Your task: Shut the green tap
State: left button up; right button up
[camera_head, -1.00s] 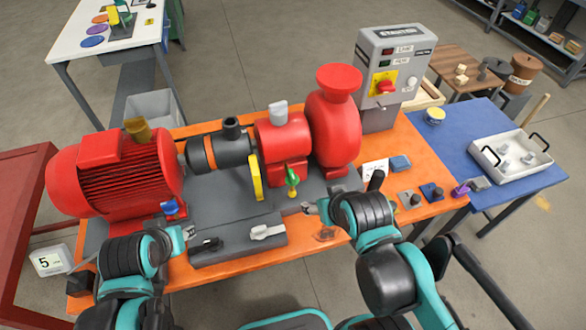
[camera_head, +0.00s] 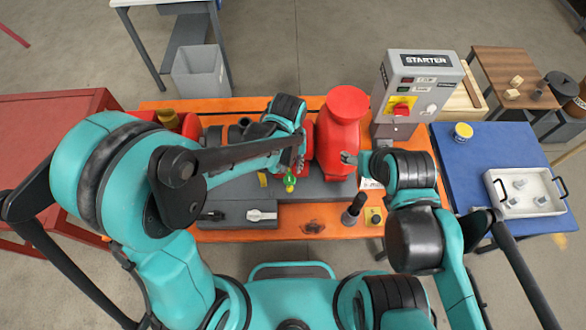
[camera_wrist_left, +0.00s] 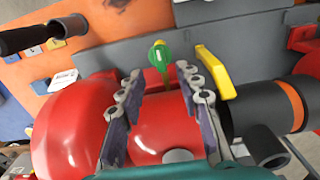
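The green tap (camera_head: 290,183) sits at the front of the red pump casing, low over the grey base plate. In the left wrist view the green tap (camera_wrist_left: 161,56) shows its rounded green handle with a yellow end. My left gripper (camera_head: 300,160) reaches over the pump, just behind the tap in the head view. In the left wrist view my left gripper (camera_wrist_left: 160,74) is open, fingers wide apart, with the tap between and just beyond the fingertips, apparently not touching. My right gripper (camera_head: 348,159) hovers in front of the red pump; its finger opening is too small to tell.
A yellow lever (camera_wrist_left: 215,72) stands close beside the tap. The red pump volute (camera_head: 341,130) rises to the right, with the grey starter box (camera_head: 420,85) beyond. A grey block (camera_head: 236,213) with black and white levers lies at the front. The blue table (camera_head: 470,160) holds a white tray (camera_head: 540,205).

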aim_at(289, 176)
pick_arm(q)
notch_tip(289, 176, down, 6)
jog(key=shift+w+d+r+b, duration=0.1)
jog(key=shift+w+r+b, duration=0.05)
jog(key=shift+r+b, duration=0.15)
jog(key=shift+f, duration=0.45)
grip_shut()
